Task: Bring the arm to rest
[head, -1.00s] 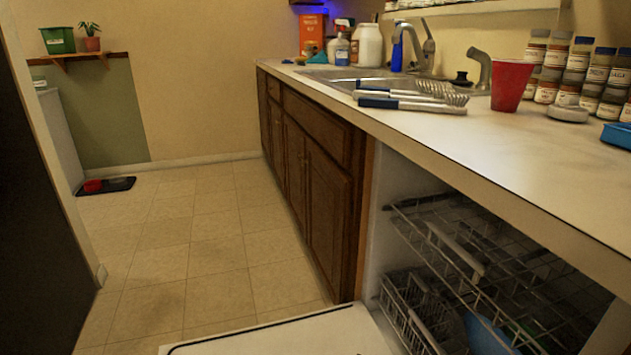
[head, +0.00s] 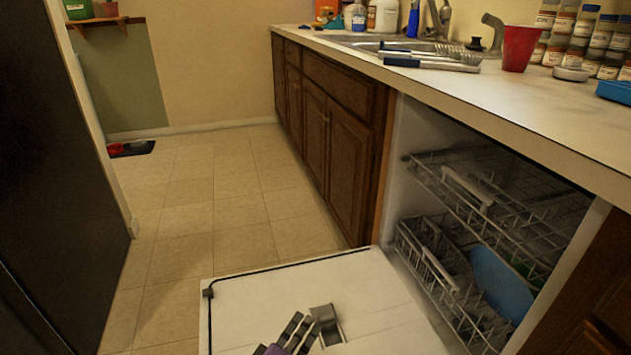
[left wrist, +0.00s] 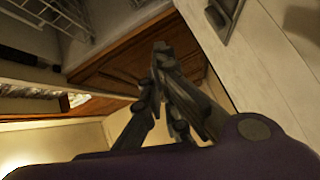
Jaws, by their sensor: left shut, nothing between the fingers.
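My left gripper (head: 300,325) shows at the bottom of the head view, above the open dishwasher door (head: 255,310), beside the door's detergent cup (head: 327,320). Its dark fingers are together and empty. In the left wrist view the gripper (left wrist: 162,55) points toward the brown cabinet fronts, with the fingertips meeting and nothing between them. Most of the left arm is out of the head view. My right gripper does not show.
The dishwasher racks (head: 480,200) stand in the opening, with a blue plate (head: 500,285) in the lower one. The counter (head: 540,105) holds a red cup (head: 519,48), utensils (head: 430,58) and spice jars (head: 585,35).

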